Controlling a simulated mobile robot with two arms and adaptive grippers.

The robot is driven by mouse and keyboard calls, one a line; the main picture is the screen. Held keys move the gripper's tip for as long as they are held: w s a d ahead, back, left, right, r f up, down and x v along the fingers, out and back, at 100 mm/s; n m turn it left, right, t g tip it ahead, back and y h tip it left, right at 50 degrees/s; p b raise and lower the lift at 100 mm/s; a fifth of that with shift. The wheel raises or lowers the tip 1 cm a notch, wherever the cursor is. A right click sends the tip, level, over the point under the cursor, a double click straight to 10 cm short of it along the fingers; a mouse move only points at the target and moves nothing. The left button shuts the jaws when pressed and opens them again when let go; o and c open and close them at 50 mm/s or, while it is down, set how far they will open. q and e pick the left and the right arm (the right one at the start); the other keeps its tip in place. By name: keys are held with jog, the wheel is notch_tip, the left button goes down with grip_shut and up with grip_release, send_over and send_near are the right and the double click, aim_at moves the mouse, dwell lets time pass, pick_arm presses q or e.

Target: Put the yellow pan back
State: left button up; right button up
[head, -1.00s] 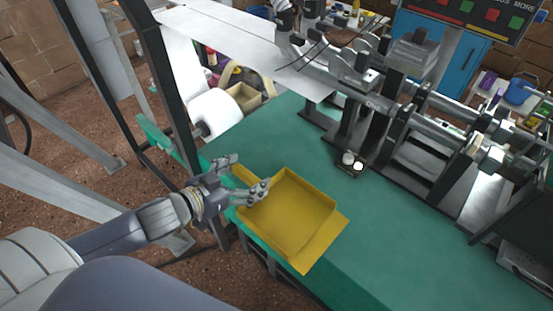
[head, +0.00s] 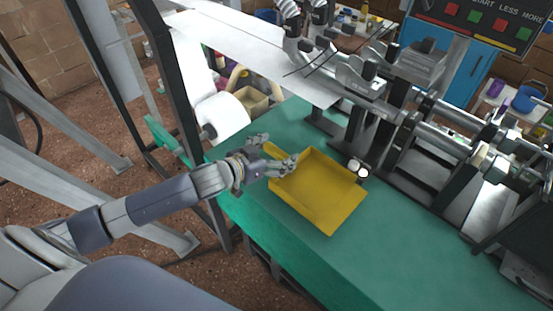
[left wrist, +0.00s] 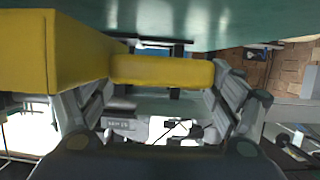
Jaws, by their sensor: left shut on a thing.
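The yellow pan (head: 325,197) is a shallow open tray at the near left part of the green table (head: 390,262) in the head view. It looks empty. My left gripper (head: 277,162) is shut on the pan's handle at its left corner. In the left wrist view the yellow handle (left wrist: 162,71) lies between the two fingers, and the pan's wall (left wrist: 75,50) fills the upper left. I cannot tell whether the pan touches the table. My right gripper is not in view.
A machine with metal rollers (head: 440,125) stands along the back right of the table. Small white round parts (head: 359,168) lie just beyond the pan's far corner. A white paper roll (head: 222,117) and a dark upright post (head: 172,75) are left of the table. The table's front right is clear.

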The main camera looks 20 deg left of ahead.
pick_arm(q)
jog(key=shift+f, duration=1.7)
jog(key=o, duration=1)
jog(key=shift+o, duration=0.2)
jog(key=shift+v, duration=6.05)
jog(key=shift+d, duration=0.1)
